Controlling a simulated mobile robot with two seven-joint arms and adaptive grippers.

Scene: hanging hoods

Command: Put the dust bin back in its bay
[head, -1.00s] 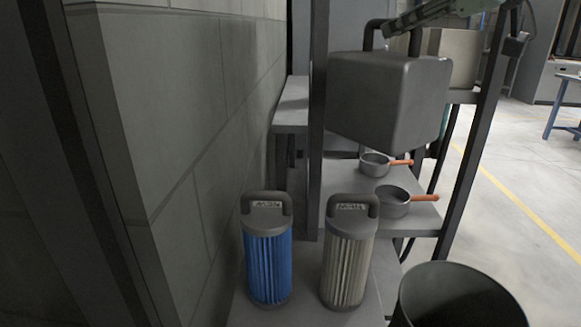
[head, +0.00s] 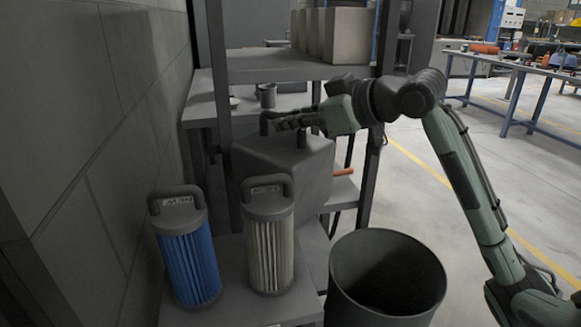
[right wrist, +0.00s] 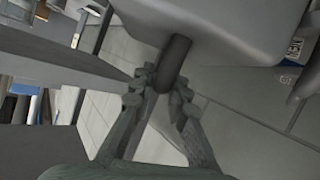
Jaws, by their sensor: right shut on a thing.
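The dust bin is a grey box with rounded edges (head: 285,172) and a bar handle on top. In the head view it hangs in front of the shelf rack, behind the two filter cartridges. My right gripper (head: 292,121) is shut on the handle. In the right wrist view the fingers (right wrist: 160,95) close around the dark handle bar (right wrist: 174,62), with the bin's pale grey body (right wrist: 220,25) beyond. I cannot pick out the bay in these views. My left gripper is not in view.
A blue filter cartridge (head: 187,262) and a beige one (head: 269,250) stand on a low shelf in front of the bin. An open dark barrel (head: 386,285) stands to the right. A rack upright (head: 372,170) is close to my right arm. A block wall (head: 100,130) bounds the left.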

